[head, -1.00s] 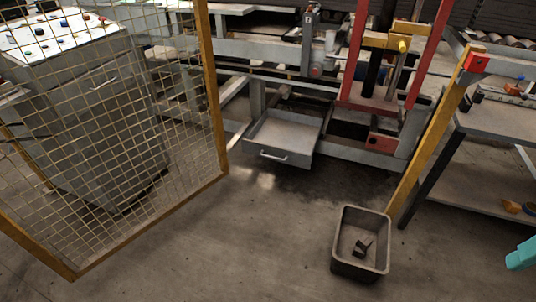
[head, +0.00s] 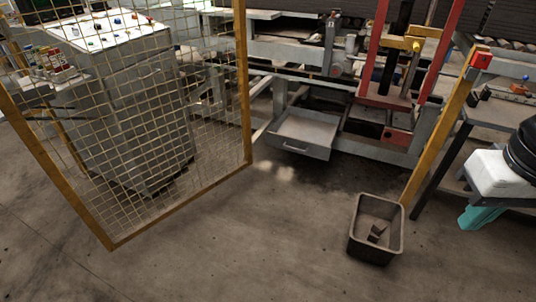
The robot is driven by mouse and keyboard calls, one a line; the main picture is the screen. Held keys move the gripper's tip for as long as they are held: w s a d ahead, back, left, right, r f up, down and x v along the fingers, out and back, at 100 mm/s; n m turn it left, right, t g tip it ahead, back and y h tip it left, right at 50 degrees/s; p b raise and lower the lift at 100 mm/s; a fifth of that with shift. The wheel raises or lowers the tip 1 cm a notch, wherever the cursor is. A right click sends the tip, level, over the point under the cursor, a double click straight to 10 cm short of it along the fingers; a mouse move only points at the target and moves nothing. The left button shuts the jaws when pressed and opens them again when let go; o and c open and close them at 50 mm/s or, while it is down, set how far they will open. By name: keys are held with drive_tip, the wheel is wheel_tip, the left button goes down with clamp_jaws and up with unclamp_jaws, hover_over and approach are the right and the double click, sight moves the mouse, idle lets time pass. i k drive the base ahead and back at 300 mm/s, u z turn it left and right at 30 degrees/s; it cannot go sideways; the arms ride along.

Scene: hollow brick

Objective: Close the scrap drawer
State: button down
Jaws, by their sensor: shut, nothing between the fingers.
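The scrap drawer (head: 308,128) is a shallow grey metal tray, pulled out low under the machine frame in the head view. Its front faces me and carries a bar handle (head: 295,149). The drawer looks empty inside. My gripper (head: 470,222) is at the right edge, with a white body, a black wrist and teal fingers. It is shut with nothing in it. It is well to the right of the drawer in the picture and apart from it.
A yellow mesh guard (head: 180,120) stands left of the drawer, in front of a grey cabinet. A dark bin (head: 376,245) with scraps inside is on the floor at right. A yellow post (head: 435,135) and workbench stand at right. Floor before the drawer is clear.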

sight(302, 131)
drive_tip(key=u, duration=1.25)
drive_tip(key=i, duration=2.45)
drive_tip(key=z, duration=1.55)
drive_tip(key=i, duration=0.9)
drive_tip(key=z, duration=0.9)
